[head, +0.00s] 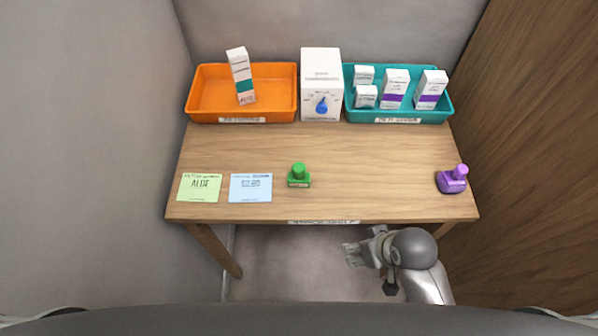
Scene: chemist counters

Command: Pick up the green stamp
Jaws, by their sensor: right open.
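The green stamp (299,176) stands upright on the wooden table, a little left of its middle and near the front edge. It has a round knob on a rectangular base. My right gripper (350,254) is open and empty. It is in front of the table's front edge, to the right of the stamp and apart from it. My left gripper is not in view.
On the wooden table (370,165) are a purple stamp (453,180), a green note (199,187) and a blue note (250,188). At the back stand an orange tray (207,96), a white box (321,70) and a teal tray (436,117) with several small boxes.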

